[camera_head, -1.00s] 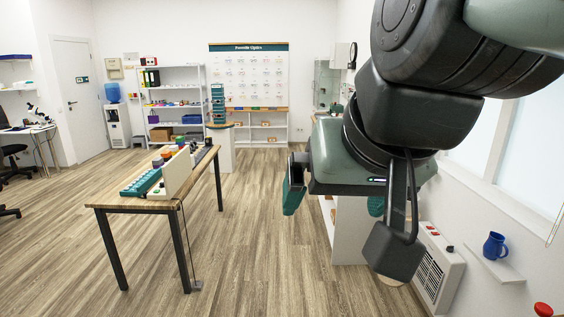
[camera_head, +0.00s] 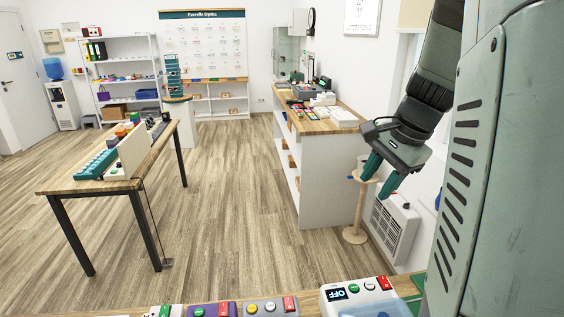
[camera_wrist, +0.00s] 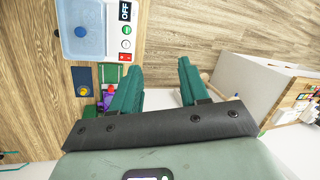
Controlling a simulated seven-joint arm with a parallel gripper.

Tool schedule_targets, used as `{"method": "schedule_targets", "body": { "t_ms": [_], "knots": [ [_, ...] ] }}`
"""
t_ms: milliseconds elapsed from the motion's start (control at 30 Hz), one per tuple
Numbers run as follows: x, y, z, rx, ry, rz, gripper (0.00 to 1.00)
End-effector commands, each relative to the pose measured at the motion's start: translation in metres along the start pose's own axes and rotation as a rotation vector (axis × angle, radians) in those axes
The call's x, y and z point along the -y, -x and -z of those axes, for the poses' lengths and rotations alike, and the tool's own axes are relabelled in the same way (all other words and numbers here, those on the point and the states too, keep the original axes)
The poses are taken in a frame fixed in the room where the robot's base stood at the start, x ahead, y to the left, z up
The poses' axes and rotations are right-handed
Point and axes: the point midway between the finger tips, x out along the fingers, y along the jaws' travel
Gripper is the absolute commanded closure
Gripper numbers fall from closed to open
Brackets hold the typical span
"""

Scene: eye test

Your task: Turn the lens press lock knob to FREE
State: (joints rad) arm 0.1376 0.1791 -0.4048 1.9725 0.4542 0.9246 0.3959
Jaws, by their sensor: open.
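No knob that I can make out as the lens press lock knob, and no FREE marking, shows in either view. A white device (camera_head: 333,308) with an OFF display, a green button and a red switch stands at the bottom of the head view. My gripper (camera_head: 376,184) is open and empty, in the air above and beyond this device. Its teal fingers are apart in the wrist view (camera_wrist: 160,66).
A grey box (camera_head: 270,307) with buttons and a purple box (camera_head: 209,310) sit left of the device. A small blue box (camera_wrist: 83,80) shows in the wrist view. A wooden-topped table (camera_head: 75,185) and a white counter (camera_head: 325,185) stand beyond, with clear floor between.

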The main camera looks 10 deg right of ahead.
Motion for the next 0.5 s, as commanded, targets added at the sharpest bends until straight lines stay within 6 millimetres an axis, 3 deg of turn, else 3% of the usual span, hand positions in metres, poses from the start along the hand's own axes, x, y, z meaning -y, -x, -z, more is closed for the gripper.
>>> {"method": "schedule_targets", "body": {
  "t_ms": [33, 167, 300, 500],
  "knots": [
    [-0.005, -0.018, 0.028, -0.003, -0.104, -0.024, 0.55],
    [-0.023, -0.057, 0.091, -0.031, -0.351, -0.063, 0.55],
    [-0.056, -0.102, 0.155, -0.086, -0.589, -0.113, 0.55],
    [-0.111, -0.157, 0.223, -0.177, -0.837, -0.178, 0.55]
  ]
}}
